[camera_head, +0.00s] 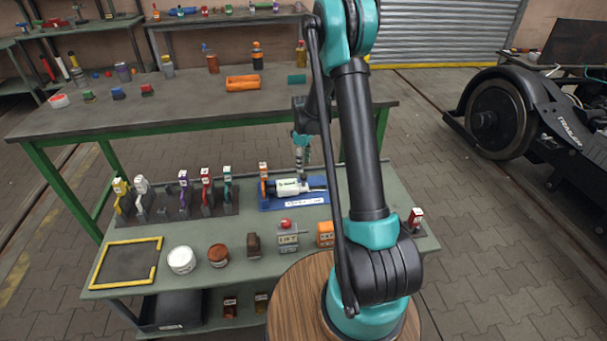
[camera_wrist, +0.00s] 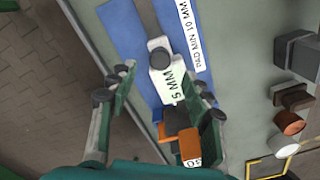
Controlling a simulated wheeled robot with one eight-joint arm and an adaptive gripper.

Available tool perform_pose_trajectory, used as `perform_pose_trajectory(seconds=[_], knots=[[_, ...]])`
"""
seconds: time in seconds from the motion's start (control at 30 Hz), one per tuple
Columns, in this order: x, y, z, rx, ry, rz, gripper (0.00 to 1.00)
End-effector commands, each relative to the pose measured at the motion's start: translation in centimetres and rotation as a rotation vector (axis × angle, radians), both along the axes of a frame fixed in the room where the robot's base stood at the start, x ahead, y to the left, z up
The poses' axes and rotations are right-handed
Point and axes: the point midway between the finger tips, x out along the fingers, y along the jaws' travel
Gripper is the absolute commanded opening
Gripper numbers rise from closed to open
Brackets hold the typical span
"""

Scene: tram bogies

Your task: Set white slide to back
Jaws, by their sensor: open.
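A white-handled upright piece (camera_head: 141,187) stands second from left in a row on a dark plate; it looks like the white slide. Its base and exact setting are too small to tell. My gripper (camera_head: 302,150) is over the back of the green bench, well to the right of it. In the wrist view my gripper (camera_wrist: 163,80) has its fingers apart. Between and below them shows a white block marked 5 MM (camera_wrist: 172,84), part of the gauge on a blue plate (camera_wrist: 128,32). I cannot tell whether a finger touches it.
Yellow (camera_head: 121,190), purple (camera_head: 183,185), red (camera_head: 206,187) and teal (camera_head: 227,183) handles share the row. An orange piece (camera_head: 263,178) stands beside the gauge. A white jar (camera_head: 181,260) and a yellow-edged frame (camera_head: 125,262) are in front. A higher workbench (camera_head: 190,97) stands behind.

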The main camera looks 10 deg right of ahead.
Motion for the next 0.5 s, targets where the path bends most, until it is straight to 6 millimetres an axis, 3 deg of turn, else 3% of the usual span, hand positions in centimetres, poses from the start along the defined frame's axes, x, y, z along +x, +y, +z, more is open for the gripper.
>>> perform_pose_trajectory(seconds=[0.2,0.5], knots=[[0.0,0.0,-3.8,0.000,0.000,0.000,0.49],[0.0,0.0,-6.0,0.000,0.000,0.000,0.49]])
